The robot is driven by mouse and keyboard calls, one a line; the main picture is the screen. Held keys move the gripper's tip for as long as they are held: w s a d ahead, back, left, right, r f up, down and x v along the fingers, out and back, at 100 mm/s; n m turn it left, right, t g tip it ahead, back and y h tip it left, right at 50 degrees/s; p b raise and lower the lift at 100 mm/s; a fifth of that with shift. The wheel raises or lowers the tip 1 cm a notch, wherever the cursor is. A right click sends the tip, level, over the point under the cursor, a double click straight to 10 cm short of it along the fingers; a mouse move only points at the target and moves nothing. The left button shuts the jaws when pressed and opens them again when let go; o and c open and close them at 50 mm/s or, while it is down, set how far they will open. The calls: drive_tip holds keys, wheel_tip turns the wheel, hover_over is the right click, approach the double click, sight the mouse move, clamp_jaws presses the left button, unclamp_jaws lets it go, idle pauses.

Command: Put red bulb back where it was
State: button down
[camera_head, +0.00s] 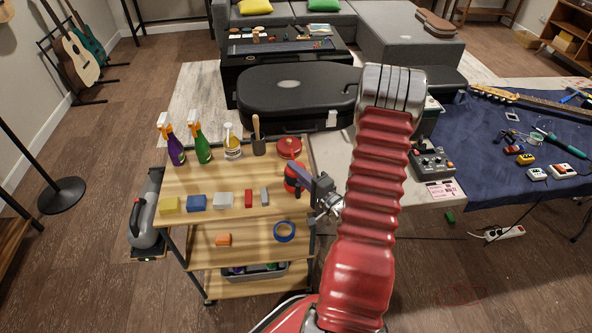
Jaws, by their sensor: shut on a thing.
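A rounded red object with a dark band, which looks like the red bulb (291,184), is at the right edge of the cart's top shelf (221,181). My gripper (301,180) reaches in from the right and is shut on it. The fingers and my wrist hide part of the bulb. I cannot tell whether its underside touches the shelf.
A red round tin (289,148) sits just behind the bulb. Spray bottles (203,144) and a dark cup (259,147) line the back. Colored blocks (196,203) line the front. A guitar case (298,95) and blue-covered table (510,145) stand beyond.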

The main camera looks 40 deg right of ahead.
drive_tip(key=shift+f, duration=0.1)
drive_tip(key=c, duration=1.9)
unclamp_jaws()
drive_tip(key=shift+o, duration=0.2)
drive_tip(key=s, duration=1.2)
drive_tip(key=shift+a, duration=0.35)
